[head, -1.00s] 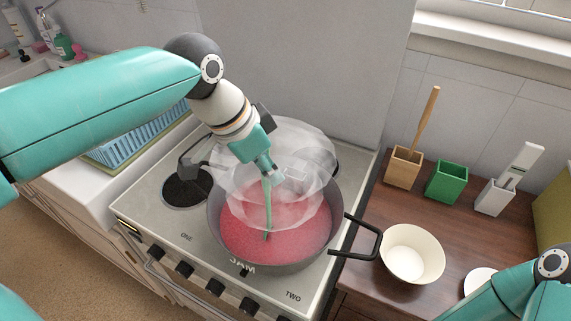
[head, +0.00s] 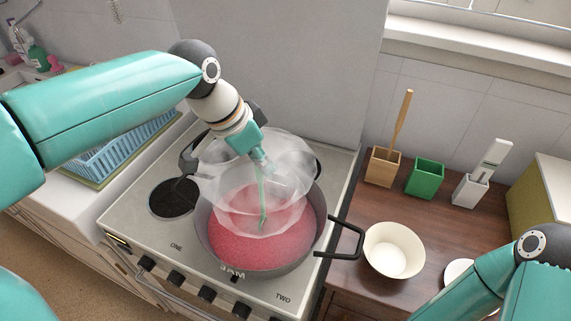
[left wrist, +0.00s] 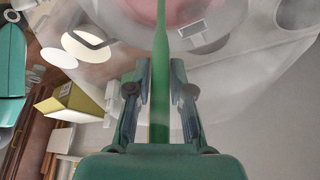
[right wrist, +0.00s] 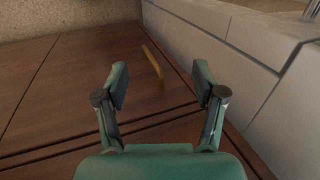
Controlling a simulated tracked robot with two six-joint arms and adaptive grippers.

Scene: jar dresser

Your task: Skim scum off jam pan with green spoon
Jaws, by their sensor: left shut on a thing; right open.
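The jam pan (head: 205,225) stands on the stove's front burner, holding pink-red jam (head: 255,245). My left gripper (head: 264,164) is shut on the green spoon (head: 262,205) above the pan. The spoon points down with its lower end at the jam; its bowl cannot be made out. The spoon also shows upright between the fingers in the left wrist view (left wrist: 160,60). A translucent whitish haze covers much of the pan and blurs the jam. Scum cannot be told apart clearly. My right gripper (right wrist: 162,85) is open and empty over brown wood.
A cream bowl (head: 393,249) stands on the wooden dresser beside the pan's black handle (head: 350,240). Behind it are a wooden holder with a long stick (head: 384,168), a green box (head: 425,178) and a grey holder (head: 468,190). A blue rack (head: 115,150) is at left.

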